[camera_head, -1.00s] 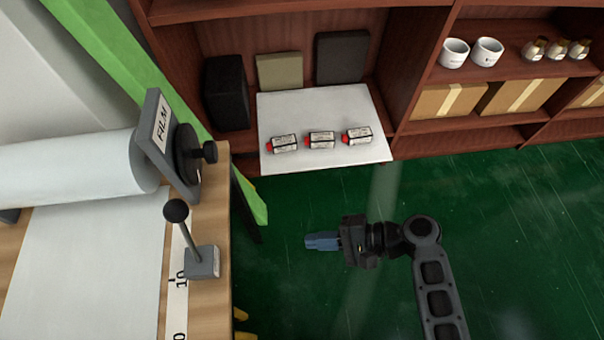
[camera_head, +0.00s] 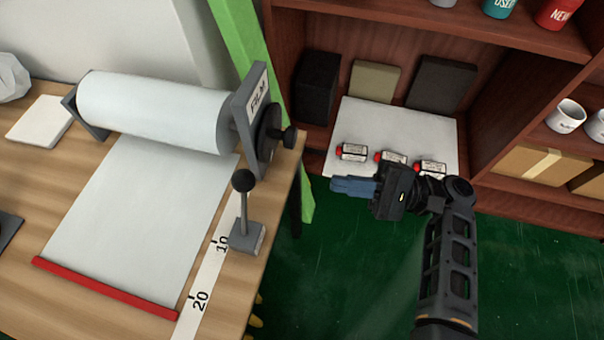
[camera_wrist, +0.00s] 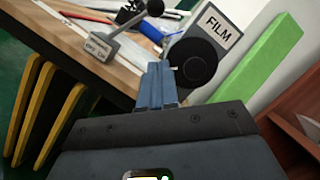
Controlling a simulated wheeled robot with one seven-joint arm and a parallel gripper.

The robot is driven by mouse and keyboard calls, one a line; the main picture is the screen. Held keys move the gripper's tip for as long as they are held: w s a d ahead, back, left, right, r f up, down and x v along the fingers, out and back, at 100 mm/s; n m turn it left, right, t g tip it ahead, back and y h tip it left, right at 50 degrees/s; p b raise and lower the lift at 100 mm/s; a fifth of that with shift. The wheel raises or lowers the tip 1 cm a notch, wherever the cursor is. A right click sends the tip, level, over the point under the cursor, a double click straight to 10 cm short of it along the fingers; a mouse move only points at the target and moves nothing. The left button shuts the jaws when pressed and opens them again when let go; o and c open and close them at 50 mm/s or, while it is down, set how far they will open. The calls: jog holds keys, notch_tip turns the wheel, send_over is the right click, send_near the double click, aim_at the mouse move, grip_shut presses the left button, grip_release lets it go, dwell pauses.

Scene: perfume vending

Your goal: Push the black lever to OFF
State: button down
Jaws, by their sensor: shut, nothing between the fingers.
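The black lever (camera_head: 243,182) is a thin rod with a round black knob, rising from a grey base (camera_head: 248,237) near the table's right edge. It also shows in the wrist view (camera_wrist: 128,16), on a base (camera_wrist: 95,48) with a label that seems to read OFF and ON. The rod leans in the wrist view. My gripper (camera_head: 336,186) is shut and empty, with blue fingers pointing left. It is over the floor side, to the right of the lever and apart from it. In the wrist view the fingertips (camera_wrist: 156,70) show in front of the table edge.
The film roll (camera_head: 155,108) and its FILM bracket with a black knob (camera_head: 288,138) stand behind the lever. A ruler strip (camera_head: 205,285) and red bar (camera_head: 105,289) lie on the table. A shelf with small bottles (camera_head: 352,152) is behind my gripper.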

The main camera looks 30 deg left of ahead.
jog(key=p, duration=0.2)
send_near(243, 206)
jog(key=w+a+r, duration=0.1)
jog(key=w+a, duration=0.3)
jog(key=shift+s+a+r+p, duration=0.3)
jog(key=shift+s+a+r, duration=0.2)
jog(key=shift+s+r, duration=0.2)
jog(key=shift+s+a+r+p, duration=0.3)
jog(key=shift+s+a+r, duration=0.2)
jog(key=shift+s+r, duration=0.25)
